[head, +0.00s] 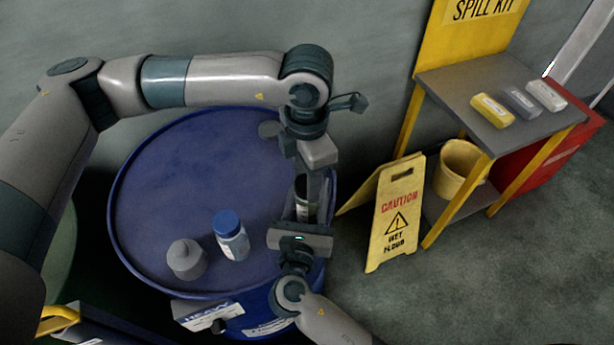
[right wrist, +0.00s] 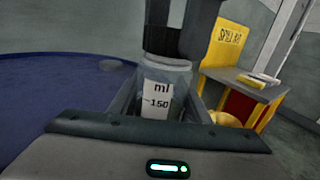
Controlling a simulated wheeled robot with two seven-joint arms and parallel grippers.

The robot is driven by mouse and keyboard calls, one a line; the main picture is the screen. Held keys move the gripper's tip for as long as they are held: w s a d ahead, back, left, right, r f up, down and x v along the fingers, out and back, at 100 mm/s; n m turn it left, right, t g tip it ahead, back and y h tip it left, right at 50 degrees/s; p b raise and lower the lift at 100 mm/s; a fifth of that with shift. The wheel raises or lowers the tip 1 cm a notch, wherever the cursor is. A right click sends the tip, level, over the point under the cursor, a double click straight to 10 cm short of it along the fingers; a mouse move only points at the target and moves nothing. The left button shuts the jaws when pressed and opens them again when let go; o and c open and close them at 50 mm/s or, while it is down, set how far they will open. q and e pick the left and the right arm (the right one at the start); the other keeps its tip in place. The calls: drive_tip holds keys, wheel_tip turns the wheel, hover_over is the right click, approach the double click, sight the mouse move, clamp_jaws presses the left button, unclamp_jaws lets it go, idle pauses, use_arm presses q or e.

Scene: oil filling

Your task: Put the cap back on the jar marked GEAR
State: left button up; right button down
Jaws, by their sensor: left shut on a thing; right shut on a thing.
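A jar (head: 304,208) stands between the fingers of my right gripper (head: 305,218), which is shut on it, over the right side of the blue drum top. In the right wrist view the jar (right wrist: 165,92) is upright, with a white label reading "ml 150"; the word GEAR is not readable. My left gripper (head: 312,176) points down from above, shut on a dark piece that looks like the cap (right wrist: 166,42). The cap is at the jar's mouth; I cannot tell whether it is seated.
A blue-capped bottle (head: 231,238) and a grey rounded container (head: 186,259) stand on the blue drum (head: 170,190). A yellow wet-floor sign (head: 398,215) stands right of the drum. Beyond it are a spill-kit table (head: 455,92) and a yellow bucket (head: 459,170). The drum's left top is clear.

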use_arm(q)
drive_tip(key=m, duration=0.7)
drive_tip(key=shift+m, duration=0.3)
drive_tip(key=m, duration=0.7)
drive_tip(key=o, duration=1.3)
drive_tip(key=shift+c, duration=0.2)
wheel_tip(320, 180, up, 12)
use_arm(e)
drive_tip(key=c, duration=0.9)
unclamp_jaws()
